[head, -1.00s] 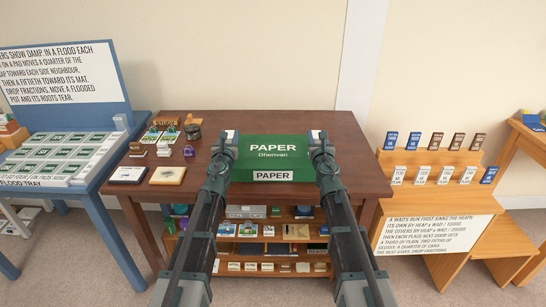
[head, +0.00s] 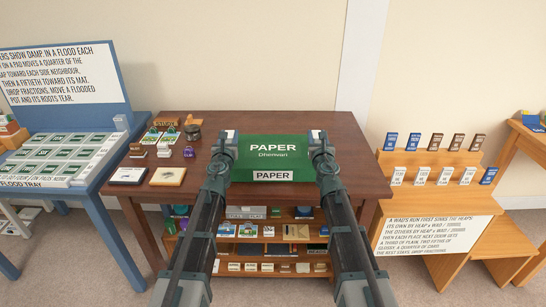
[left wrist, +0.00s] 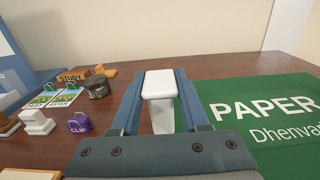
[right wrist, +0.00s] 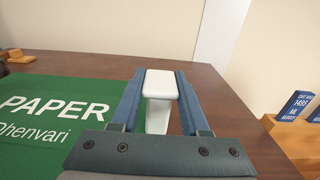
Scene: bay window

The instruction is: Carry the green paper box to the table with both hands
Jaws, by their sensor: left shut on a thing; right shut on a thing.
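The green paper box (head: 279,147) has white "PAPER Dhenvari" lettering and a white front label. It is level over the front middle part of the brown wooden table (head: 330,122); I cannot tell whether it touches the top. My left gripper (head: 231,136) is shut on a white handle at the box's left side, and this handle fills the jaws in the left wrist view (left wrist: 159,85). My right gripper (head: 315,136) is shut on a matching white handle at the right side, also in the right wrist view (right wrist: 159,85). The box's underside is hidden.
Small items, including a dark round pot (head: 193,132) and a purple clip (head: 189,152), stand on the table's left part. Shelves with goods are below the top. A blue flood-tray stand (head: 88,200) is at left, a wooden card stand (head: 430,190) at right. The table's right part is bare.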

